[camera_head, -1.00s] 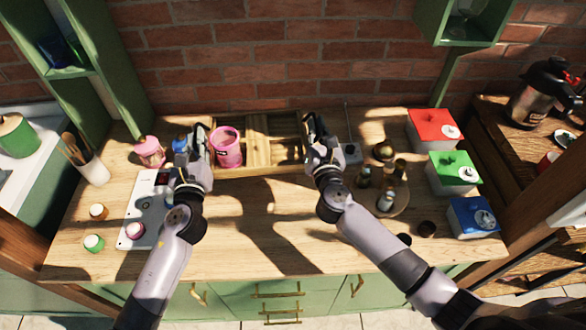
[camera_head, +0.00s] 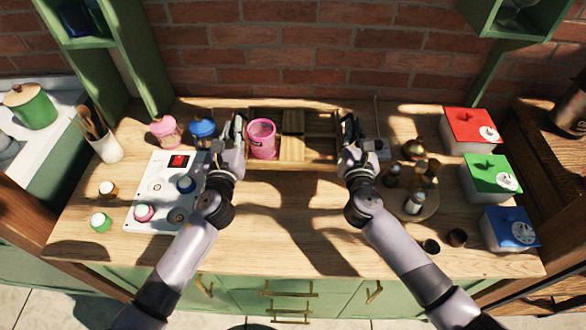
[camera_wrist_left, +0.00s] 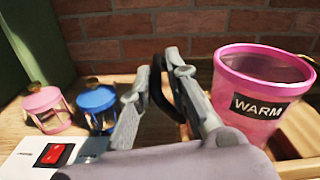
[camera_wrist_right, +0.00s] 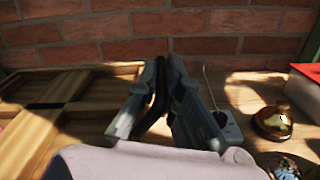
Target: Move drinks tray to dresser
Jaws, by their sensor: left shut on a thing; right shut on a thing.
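The drinks tray (camera_head: 294,167) is a wooden tray with raised walls and inner dividers, at the back of the dresser top by the brick wall. A pink cup (camera_head: 261,140) stands in its left compartment; in the left wrist view its label reads WARM (camera_wrist_left: 260,105). The compartments further right look empty. My left gripper (camera_head: 238,122) is shut on the tray's left end, beside the cup. My right gripper (camera_head: 350,122) is shut on the tray's right end. The wrist views show both pairs of fingers close together at the tray's end walls. I cannot tell whether the tray touches the wood below.
Left are a white panel (camera_head: 150,205) with a red switch, a pink jar (camera_head: 166,131), a blue jar (camera_head: 203,130) and a utensil pot (camera_head: 107,148). Right are a round board (camera_head: 420,206) with bottles and red, green and blue boxes (camera_head: 490,178). The front middle is clear.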

